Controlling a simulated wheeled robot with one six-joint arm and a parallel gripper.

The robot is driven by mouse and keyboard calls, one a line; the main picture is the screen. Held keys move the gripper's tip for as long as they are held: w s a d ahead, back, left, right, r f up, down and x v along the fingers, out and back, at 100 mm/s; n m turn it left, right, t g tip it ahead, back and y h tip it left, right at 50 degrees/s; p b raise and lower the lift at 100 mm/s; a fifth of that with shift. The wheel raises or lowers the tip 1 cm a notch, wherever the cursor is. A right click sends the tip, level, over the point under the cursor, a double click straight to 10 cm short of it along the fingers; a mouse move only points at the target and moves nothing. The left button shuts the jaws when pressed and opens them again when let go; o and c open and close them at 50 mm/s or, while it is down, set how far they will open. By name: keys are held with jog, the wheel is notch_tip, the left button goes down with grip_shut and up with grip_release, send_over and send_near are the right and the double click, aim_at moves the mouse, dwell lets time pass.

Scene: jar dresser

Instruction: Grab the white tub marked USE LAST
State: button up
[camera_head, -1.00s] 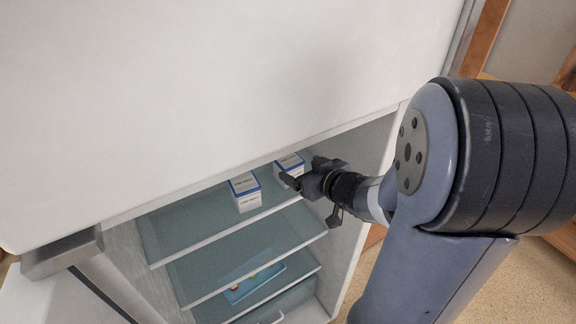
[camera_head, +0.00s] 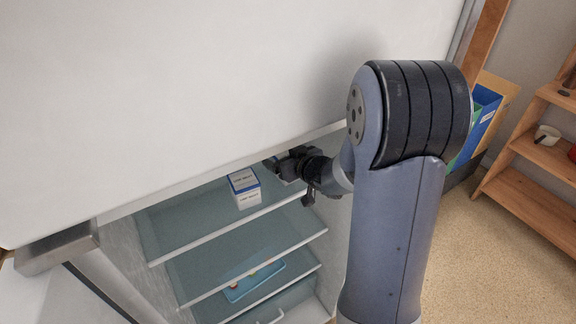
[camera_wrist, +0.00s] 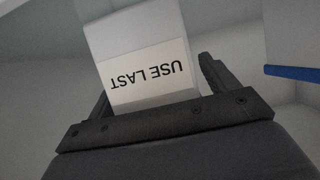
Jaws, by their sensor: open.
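The white tub marked USE LAST (camera_wrist: 136,38) fills the middle of the wrist view, its label upside down there. My gripper (camera_wrist: 155,88) is open, with one finger on each side of the tub. I cannot tell whether either finger touches it. In the head view my gripper (camera_head: 274,168) is at the upper shelf inside the cabinet and hides most of the tub behind it. A second white tub with a blue-edged top (camera_head: 245,190) stands to its left on the same shelf; its label is too small to read surely.
The cabinet's big white upper panel (camera_head: 170,90) hangs over the shelf opening. A lower shelf holds a blue tray (camera_head: 254,282). A blue edge (camera_wrist: 292,73) shows at the right of the wrist view. A wooden shelf unit (camera_head: 535,150) stands far right.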

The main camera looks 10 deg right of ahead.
jog(key=c, duration=1.2)
jog(key=shift+r, duration=0.15)
